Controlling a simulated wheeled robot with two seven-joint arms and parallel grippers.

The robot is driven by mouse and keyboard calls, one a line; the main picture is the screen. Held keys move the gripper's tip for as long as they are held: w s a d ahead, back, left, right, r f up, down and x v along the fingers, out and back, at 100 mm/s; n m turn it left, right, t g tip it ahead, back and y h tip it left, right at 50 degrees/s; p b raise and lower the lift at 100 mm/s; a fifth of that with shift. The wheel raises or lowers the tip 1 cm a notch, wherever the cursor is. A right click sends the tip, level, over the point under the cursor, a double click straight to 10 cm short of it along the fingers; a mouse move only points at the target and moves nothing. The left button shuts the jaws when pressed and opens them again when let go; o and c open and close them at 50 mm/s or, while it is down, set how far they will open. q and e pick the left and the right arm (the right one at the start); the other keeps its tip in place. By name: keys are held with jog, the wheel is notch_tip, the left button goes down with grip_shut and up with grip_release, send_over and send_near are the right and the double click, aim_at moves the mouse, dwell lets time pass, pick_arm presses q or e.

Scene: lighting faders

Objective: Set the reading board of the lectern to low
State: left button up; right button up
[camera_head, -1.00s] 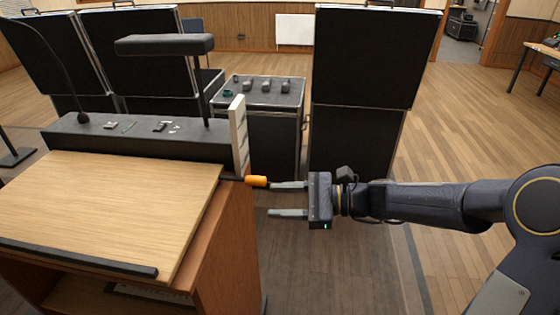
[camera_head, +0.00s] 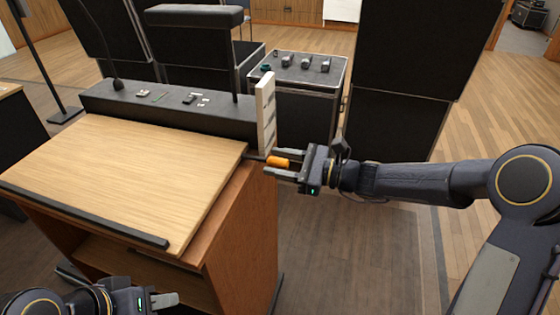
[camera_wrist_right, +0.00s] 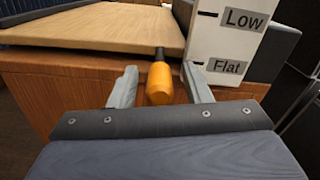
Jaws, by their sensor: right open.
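The lectern's wooden reading board (camera_head: 120,170) slopes toward the front, with a black ledge along its lower edge. An orange handle (camera_head: 277,161) sticks out from the board's right side; it also shows in the right wrist view (camera_wrist_right: 160,84). A white scale plate (camera_head: 265,115) stands beside the board; the right wrist view shows its "Low" label above "Flat" (camera_wrist_right: 228,66). The handle is close to the "Flat" label's height in that view. My right gripper (camera_head: 281,164) is open, its fingers on either side of the handle. My left gripper (camera_head: 165,300) is at the bottom left, only partly in view.
A dark console (camera_head: 170,107) with a gooseneck microphone and a lamp runs behind the board. A black case (camera_head: 300,75) with several knobs stands behind the scale. Tall dark panels (camera_head: 420,60) stand at the back.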

grip_shut()
dwell(0.3)
jog(key=r, duration=0.2)
jog(key=r+n, duration=0.1)
jog(key=r, duration=0.1)
jog(key=r+n, duration=0.1)
jog(key=shift+s+a+r, duration=0.15)
jog(key=shift+s+r, duration=0.15)
jog(key=shift+r, duration=0.1)
grip_release()
jog(key=shift+f, duration=0.1)
jog(key=v, duration=0.8)
jog(key=shift+b, duration=0.45)
